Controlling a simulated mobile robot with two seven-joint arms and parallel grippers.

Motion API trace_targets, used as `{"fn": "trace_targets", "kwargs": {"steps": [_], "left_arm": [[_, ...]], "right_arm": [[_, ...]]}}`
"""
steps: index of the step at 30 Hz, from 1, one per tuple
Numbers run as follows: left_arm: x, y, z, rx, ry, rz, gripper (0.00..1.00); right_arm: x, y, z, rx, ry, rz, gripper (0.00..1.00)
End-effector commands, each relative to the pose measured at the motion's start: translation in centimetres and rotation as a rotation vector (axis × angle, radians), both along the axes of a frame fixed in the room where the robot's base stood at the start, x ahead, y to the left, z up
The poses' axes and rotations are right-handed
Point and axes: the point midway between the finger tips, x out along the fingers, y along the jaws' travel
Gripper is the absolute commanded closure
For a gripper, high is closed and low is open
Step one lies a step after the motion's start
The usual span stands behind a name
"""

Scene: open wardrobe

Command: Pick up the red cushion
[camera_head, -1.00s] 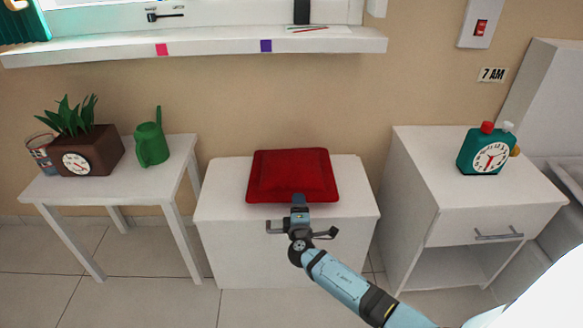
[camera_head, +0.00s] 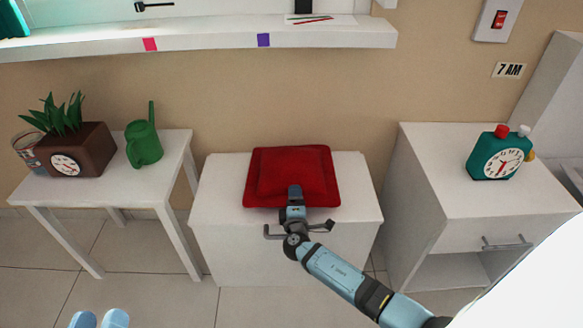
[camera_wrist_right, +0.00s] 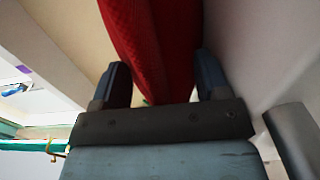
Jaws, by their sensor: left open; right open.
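The red cushion (camera_head: 292,165) lies flat on the white cabinet in the middle of the head view. My right gripper (camera_head: 294,190) is at the cushion's front edge, its jaws over the near border. In the right wrist view the red cushion (camera_wrist_right: 155,35) runs between the two spread fingers of the right gripper (camera_wrist_right: 163,70). A gap shows beside the right finger, so the gripper is open around the edge and not clamped.
The white cabinet (camera_head: 230,215) holds only the cushion. A white table (camera_head: 130,195) to the left carries a planter (camera_head: 75,150) and a green watering can (camera_head: 144,146). A white nightstand (camera_head: 440,190) to the right carries a teal clock (camera_head: 495,155). A window ledge (camera_head: 200,38) is above.

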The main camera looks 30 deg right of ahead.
Motion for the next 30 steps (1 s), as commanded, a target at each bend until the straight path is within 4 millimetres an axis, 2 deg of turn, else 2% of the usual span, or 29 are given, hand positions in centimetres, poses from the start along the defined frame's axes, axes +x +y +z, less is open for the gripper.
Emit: {"fn": "trace_targets", "kwargs": {"steps": [8,17,30], "left_arm": [[-0.21,0.03,-0.32,0.003,0.006,-0.001,0.55],[-0.26,0.07,-0.44,0.009,0.009,-0.002,0.55],[0.14,0.09,0.5,0.004,-0.011,0.001,0.55]], "right_arm": [[-0.04,0.06,-0.04,0.0,0.0,0.0,0.31],[-0.04,0.05,-0.04,0.0,0.0,0.0,1.0],[-0.01,0.04,0.66,-0.001,-0.002,0.0,1.0]]}}
